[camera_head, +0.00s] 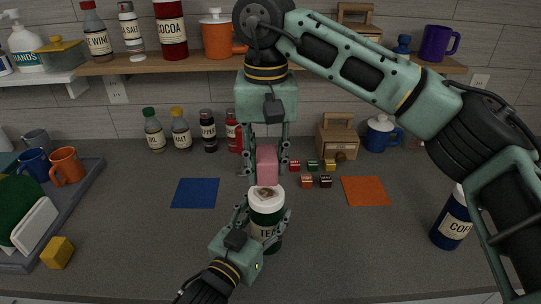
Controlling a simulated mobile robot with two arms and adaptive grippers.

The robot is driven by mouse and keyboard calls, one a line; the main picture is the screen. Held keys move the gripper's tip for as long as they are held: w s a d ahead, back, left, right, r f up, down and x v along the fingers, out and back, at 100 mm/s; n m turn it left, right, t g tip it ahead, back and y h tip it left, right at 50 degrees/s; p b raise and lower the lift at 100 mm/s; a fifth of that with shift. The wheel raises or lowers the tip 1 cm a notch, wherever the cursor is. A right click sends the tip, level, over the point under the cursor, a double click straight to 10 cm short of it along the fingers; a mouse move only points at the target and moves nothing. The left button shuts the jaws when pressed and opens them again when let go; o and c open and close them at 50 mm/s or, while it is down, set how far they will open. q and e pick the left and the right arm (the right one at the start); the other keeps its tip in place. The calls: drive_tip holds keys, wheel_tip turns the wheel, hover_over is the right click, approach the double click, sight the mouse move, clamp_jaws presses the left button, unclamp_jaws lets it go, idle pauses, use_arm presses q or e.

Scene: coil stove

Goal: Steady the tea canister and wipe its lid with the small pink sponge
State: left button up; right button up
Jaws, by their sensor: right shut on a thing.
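The tea canister (266,205) stands upright on the grey counter near the middle, dark green with a white lid (266,196). A darker brownish patch shows on the lid. My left gripper (264,224) comes from the front with its fingers on both sides of the canister; whether they press on it cannot be made out. The small pink sponge (266,166) is upright between the fingers of my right gripper (266,170), which is shut on it and points down. The sponge's lower end is at the far edge of the lid; contact is unclear.
A blue mat (195,193) lies left and an orange mat (366,191) right. Several small coloured boxes (307,182) sit right of the sponge. A coffee canister (452,222) stands far right, a tray with mugs (88,178) far left. Bottles (181,133) line the wall.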

use_arm(q)
drive_tip(key=shift+f, duration=0.1)
use_arm(e)
hover_over(268, 200)
drive_tip(key=shift+f, duration=2.4)
use_arm(q)
drive_tip(key=shift+s+d, duration=0.1)
use_arm(e)
drive_tip(key=shift+w+a+f, duration=0.1)
drive_tip(key=shift+w+f, duration=0.55)
drive_tip(key=shift+f, duration=0.3)
drive_tip(key=shift+c, duration=0.9)
drive_tip(key=shift+w+a, duration=0.15)
drive_tip(key=shift+w, duration=1.25)
drive_tip(key=s, duration=0.4)
drive_tip(key=shift+d, duration=0.2)
drive_tip(key=shift+r, duration=4.2)
use_arm(q)
drive_tip(key=o, duration=1.3)
drive_tip(key=shift+c, duration=0.2)
